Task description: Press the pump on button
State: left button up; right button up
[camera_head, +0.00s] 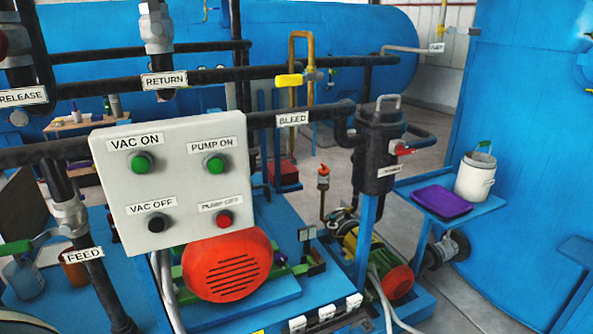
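The pump on button (215,165) is a green round button under a "PUMP ON" label, at the upper right of a light grey control panel (183,210). To its left is another green button (140,163) under "VAC ON". Below are a black button (157,223) under "VAC OFF" and a red button (224,218) under a "PUMP OFF" label. I cannot tell whether any button is pressed in. The panel's front is uncovered. Neither of my grippers is in view.
An orange-red motor cover (227,266) sits just below the panel. Dark pipes run behind it, with a yellow-handled valve (289,81) to the right. A black canister (377,150) and a blue shelf (478,213) with a purple tray (441,202) and white pot (475,178) stand at right.

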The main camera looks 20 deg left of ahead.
aim_at(216, 165)
jog(key=u, duration=1.55)
